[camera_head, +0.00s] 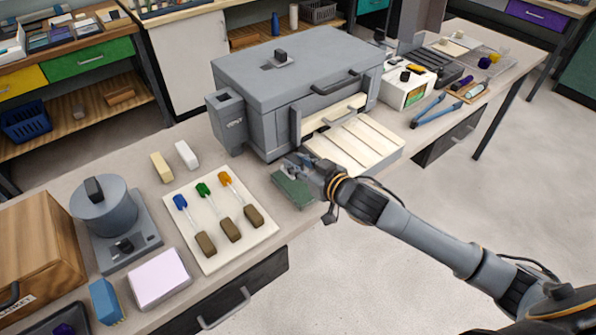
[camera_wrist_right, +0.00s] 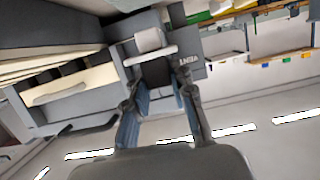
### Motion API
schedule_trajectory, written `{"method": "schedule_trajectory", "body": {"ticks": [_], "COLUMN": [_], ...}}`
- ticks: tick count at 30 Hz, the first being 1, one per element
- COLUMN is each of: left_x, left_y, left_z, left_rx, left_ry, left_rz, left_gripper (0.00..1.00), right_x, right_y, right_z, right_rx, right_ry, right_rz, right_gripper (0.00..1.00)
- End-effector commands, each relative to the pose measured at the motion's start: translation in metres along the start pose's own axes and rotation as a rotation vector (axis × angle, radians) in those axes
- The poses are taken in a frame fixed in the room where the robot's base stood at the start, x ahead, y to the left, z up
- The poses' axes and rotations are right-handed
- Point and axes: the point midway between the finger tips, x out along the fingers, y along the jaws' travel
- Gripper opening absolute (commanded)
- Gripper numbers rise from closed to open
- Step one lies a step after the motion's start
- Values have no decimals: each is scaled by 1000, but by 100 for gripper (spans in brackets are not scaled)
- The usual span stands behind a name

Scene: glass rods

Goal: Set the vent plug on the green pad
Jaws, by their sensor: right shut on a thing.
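The green pad (camera_head: 291,190) lies flat on the bench in front of the grey furnace. My right gripper (camera_head: 296,166) is over the pad's back part and hides some of it. In the right wrist view, my right gripper (camera_wrist_right: 156,88) is shut on the dark grip of the vent plug (camera_wrist_right: 157,73). The plug's pale flange and rounded body point away from the fingers. In the head view the plug is too small and covered to make out clearly. Whether it touches the pad cannot be told. My left gripper is not in view.
The furnace (camera_head: 290,68) has a grey vent box (camera_head: 228,125) at its left side. A slatted pale board (camera_head: 356,143) lies right of the pad. A white tray (camera_head: 252,239) with several coloured-tipped rods lies to the left. Blue tongs (camera_head: 434,110) lie further right.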

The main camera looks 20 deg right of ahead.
Motion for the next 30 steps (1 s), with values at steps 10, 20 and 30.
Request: {"method": "schedule_trajectory", "body": {"ticks": [10,20,30], "left_x": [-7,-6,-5], "left_y": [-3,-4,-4], "left_z": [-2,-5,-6], "left_rx": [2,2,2], "left_ry": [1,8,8], "left_rz": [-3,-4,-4], "left_gripper": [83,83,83], "right_x": [16,17,18], "right_y": [4,4,4], "right_z": [32,37,38], "right_rx": [1,0,0], "right_ry": [-2,0,0], "right_rz": [-1,-1,-1], "right_gripper": [0,0,46]}}
